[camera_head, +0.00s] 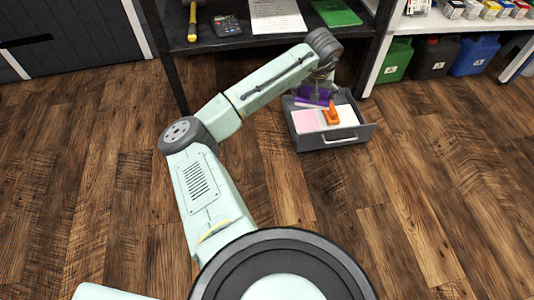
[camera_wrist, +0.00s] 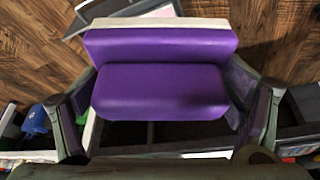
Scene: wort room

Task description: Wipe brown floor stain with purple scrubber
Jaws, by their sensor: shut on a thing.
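The purple scrubber (camera_head: 313,98) is a block with a pale strip along one edge. It shows large in the wrist view (camera_wrist: 160,90), between the two fingers of my gripper (camera_wrist: 163,85). My gripper is shut on it. In the head view my gripper (camera_head: 322,82) is over the back of an open grey drawer (camera_head: 345,138), with the scrubber at or just above the drawer's inside; I cannot tell if it touches. I cannot pick out the brown stain on the brown wood floor.
The drawer also holds an orange item (camera_head: 331,114), a pink pad (camera_head: 306,120) and a white pad (camera_head: 347,115). A dark shelf (camera_head: 240,43) stands behind it. Green, black and blue canisters (camera_head: 474,55) stand at right. Wood floor (camera_head: 420,190) is clear in front.

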